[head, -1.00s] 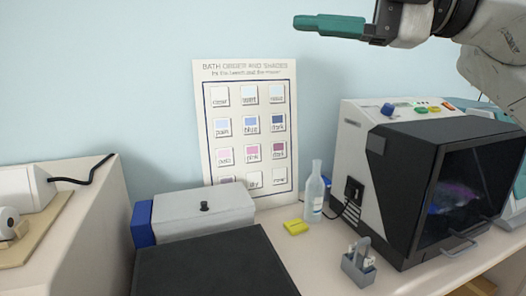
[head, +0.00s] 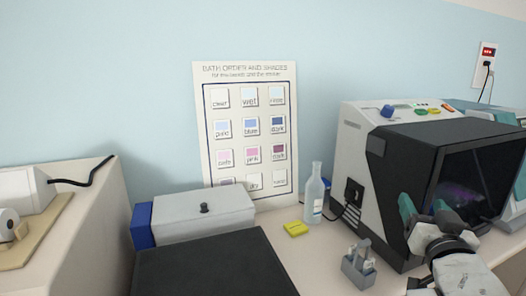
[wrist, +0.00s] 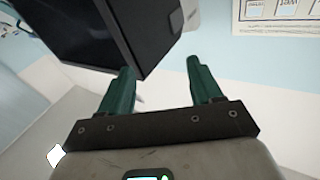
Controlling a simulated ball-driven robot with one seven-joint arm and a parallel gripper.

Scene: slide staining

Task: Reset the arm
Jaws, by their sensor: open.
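My gripper (head: 426,207) is at the lower right of the head view, in front of the machine with the dark window. Its two green fingers stand apart with nothing between them. In the wrist view my gripper (wrist: 160,85) also shows open and empty, its fingers spread wide. The arm behind it reaches up from the bottom right corner of the head view.
The white and black machine (head: 390,160) stands at the right. A grey lidded box (head: 203,217) and a wall chart (head: 248,130) are left of these.

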